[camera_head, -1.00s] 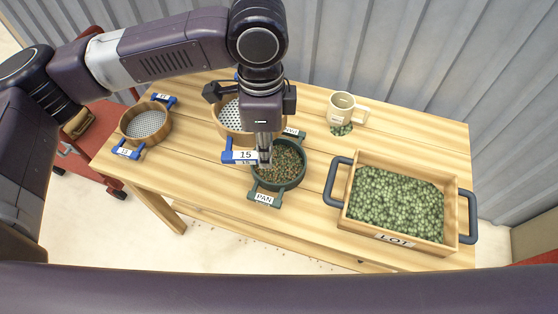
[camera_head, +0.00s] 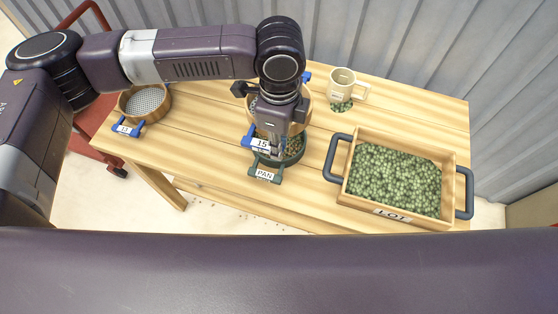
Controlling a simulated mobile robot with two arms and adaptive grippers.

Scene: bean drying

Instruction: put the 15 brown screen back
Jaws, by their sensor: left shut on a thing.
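The 15 brown screen (camera_head: 307,112) is a round wooden-rimmed sieve with blue handles, one labelled 15 (camera_head: 262,143). My left gripper (camera_head: 272,152) points down and is shut on that near handle. My gripper and wrist hide much of the screen. The screen is above or just behind the dark green pan (camera_head: 293,160), overlapping its back part in the picture; I cannot tell the gap between them. The pan holds small beans and has a PAN label. My right gripper is not in view.
Another brown screen (camera_head: 157,114) with a blue handle stands at the table's left end. A cream mug (camera_head: 341,84) stands at the back, with green beans by it. A wooden LOT tray (camera_head: 345,200) of green beans fills the right. Bare table (camera_head: 205,125) lies left of the pan.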

